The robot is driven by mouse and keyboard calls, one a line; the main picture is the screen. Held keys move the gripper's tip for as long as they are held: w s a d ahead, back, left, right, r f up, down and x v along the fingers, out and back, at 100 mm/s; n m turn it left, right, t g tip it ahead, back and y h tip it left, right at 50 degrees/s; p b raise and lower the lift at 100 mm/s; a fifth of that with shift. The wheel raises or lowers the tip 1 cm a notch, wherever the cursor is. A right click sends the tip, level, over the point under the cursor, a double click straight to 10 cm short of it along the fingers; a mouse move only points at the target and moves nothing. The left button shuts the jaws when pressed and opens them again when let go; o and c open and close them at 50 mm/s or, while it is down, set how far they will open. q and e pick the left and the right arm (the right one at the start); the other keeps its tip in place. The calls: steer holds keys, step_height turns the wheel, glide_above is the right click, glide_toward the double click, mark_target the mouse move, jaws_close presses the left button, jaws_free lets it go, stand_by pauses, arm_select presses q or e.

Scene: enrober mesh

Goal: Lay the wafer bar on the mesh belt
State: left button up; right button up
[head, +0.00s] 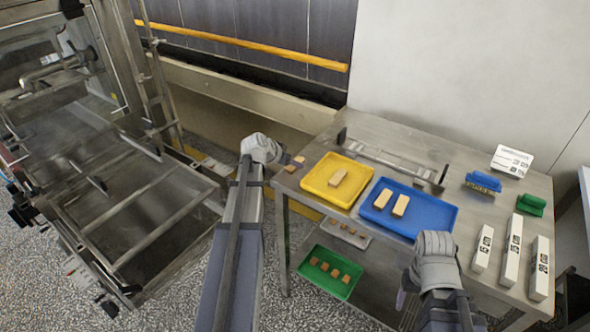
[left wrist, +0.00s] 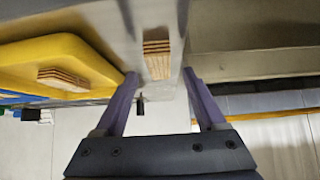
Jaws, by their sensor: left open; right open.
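A wafer bar (head: 299,159) lies at the left edge of the steel table (head: 400,135). In the left wrist view the layered wafer bar (left wrist: 157,60) is just past my left gripper's fingertips (left wrist: 160,74), lined up with the gap between them. My left gripper (head: 284,162) is open and empty beside the bar. My right gripper (head: 404,290) is open, low at the table's front edge; its fingers are partly hidden. The mesh belt (head: 150,205) of the enrober is at the left, apart from the table, with metal bars across it.
A yellow tray (head: 318,191) holds a wafer bar, also seen in the left wrist view (left wrist: 65,78). A blue tray (head: 447,217) holds two bars. White labelled blocks (head: 512,250) stand at the right. A green tray (head: 318,286) sits below. A floor gap separates table and belt.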

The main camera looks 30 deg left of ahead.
arm_select(q)
steer(key=b+x, duration=0.1)
steer(key=x, duration=0.1)
steer(key=shift+w+f, duration=0.15)
steer(key=shift+f, duration=0.1)
steer(key=shift+r, duration=0.15)
arm_select(e)
steer(key=shift+f, duration=0.8)
arm_select(q)
steer(key=shift+c, duration=0.3)
steer(key=c, duration=1)
step_height(320, 180, up, 10)
steer(key=p, duration=1)
arm_select(e)
step_height(320, 180, up, 10)
